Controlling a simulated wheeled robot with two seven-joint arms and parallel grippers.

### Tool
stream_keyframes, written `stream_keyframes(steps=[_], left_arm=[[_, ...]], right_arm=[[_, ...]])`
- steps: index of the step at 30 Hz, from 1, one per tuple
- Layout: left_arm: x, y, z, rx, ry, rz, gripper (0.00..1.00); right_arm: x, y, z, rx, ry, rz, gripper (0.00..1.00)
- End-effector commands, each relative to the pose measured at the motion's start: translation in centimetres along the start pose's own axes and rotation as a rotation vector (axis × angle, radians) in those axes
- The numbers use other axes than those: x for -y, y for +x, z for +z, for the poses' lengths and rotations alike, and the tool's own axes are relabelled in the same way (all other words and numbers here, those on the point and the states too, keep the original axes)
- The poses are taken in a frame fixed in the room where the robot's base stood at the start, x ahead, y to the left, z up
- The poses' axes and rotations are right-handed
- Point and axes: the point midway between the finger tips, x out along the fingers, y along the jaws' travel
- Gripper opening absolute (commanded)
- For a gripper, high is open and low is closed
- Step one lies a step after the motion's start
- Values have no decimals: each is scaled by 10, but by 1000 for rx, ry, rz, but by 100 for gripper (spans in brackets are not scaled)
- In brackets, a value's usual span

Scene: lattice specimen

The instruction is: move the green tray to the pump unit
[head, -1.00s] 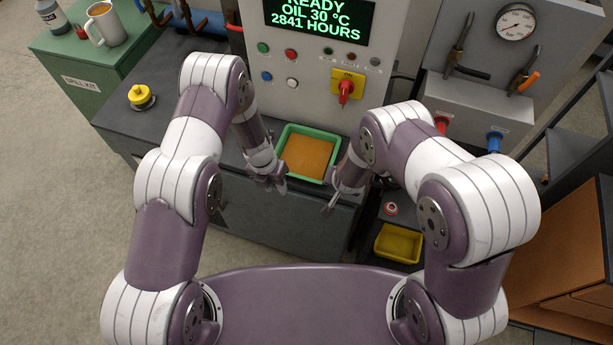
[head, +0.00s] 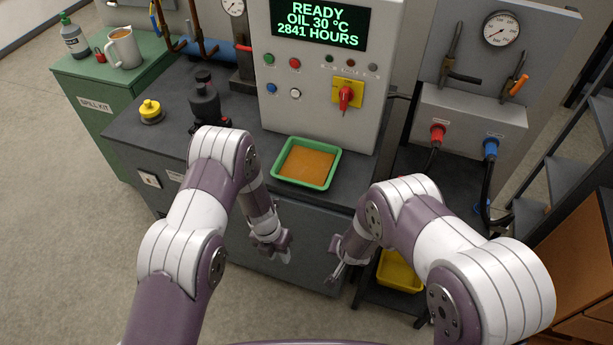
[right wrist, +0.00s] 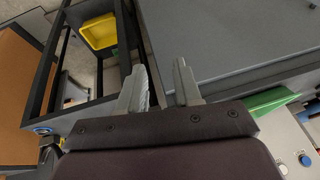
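The green tray (head: 333,170), with an orange-brown sheet or filling inside, rests level on the dark bench top in front of the panel with the lit display. Its green edge also shows in the right wrist view (right wrist: 270,100). My left gripper (head: 284,250) is in front of the bench's front edge, apart from the tray, and looks open and empty. My right gripper (head: 335,264) is also in front of the bench, below and right of the tray. In the right wrist view its two fingers (right wrist: 160,82) are spread with nothing between them.
A dark pump-like fitting (head: 204,103) and a yellow knob (head: 150,111) stand on the bench left of the tray. A yellow bin (head: 398,272) sits low in a rack at right. A green cabinet (head: 95,100) carries a mug (head: 123,48) and a bottle (head: 73,38).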

Motion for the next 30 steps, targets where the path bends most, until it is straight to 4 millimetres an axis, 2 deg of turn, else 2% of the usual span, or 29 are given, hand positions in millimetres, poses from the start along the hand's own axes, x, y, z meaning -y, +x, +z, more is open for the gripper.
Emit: stream_keyframes(steps=[9,13,18,30], left_arm=[[0,-2,0,0,0,0,34],[0,-2,0,0,0,0,34],[0,-2,0,0,0,0,34],[0,-2,0,0,0,0,34]], right_arm=[[1,-88,0,-6,0,-4,34],[0,-114,0,-8,0,-4,34],[-1,-129,1,-7,-1,-3,34],[-1,-130,1,-6,0,-3,34]])
